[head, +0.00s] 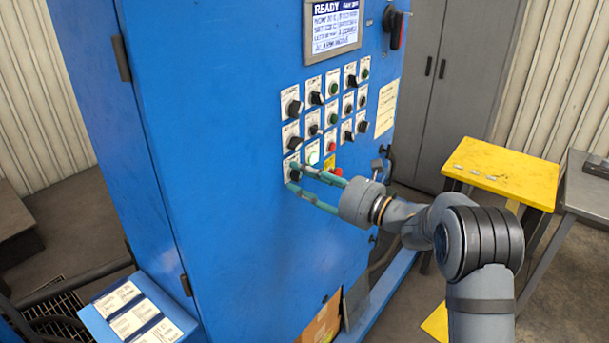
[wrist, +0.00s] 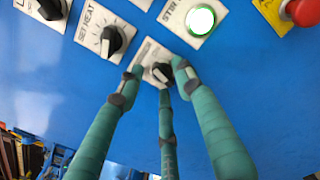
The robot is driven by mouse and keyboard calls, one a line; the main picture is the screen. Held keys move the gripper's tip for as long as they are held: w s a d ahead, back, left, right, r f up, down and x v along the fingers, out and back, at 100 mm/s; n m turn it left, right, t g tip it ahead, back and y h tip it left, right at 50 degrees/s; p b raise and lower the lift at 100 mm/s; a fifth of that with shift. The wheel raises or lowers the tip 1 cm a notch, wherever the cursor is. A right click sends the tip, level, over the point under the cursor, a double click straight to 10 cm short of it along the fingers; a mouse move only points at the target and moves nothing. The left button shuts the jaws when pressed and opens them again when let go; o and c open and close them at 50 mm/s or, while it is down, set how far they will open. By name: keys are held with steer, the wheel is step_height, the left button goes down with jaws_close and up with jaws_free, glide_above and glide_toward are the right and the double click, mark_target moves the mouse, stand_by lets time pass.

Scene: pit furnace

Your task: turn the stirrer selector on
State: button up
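A black selector knob (wrist: 160,73) on a white plate sits between my gripper's fingertips in the wrist view; its label is too blurred to read. In the head view its plate (head: 288,165) is at the lower left of the control panel, partly hidden by the fingers. My gripper (wrist: 157,78) has teal fingers spread around the knob, one on each side and one below. Small gaps seem to show beside the knob; contact is not clear. My gripper (head: 291,177) is at the panel in the head view. A lit green button (wrist: 200,19) labelled "STIR" is up and right of the knob.
The SET HEAT knob (wrist: 112,40) is close to the left finger. A red mushroom button (wrist: 303,11) on yellow is at the upper right. The blue cabinet (head: 220,120) carries a screen (head: 333,25) reading READY. A yellow table (head: 500,168) stands right of my arm.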

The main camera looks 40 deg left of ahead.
steer(key=c, duration=0.8)
jaws_close()
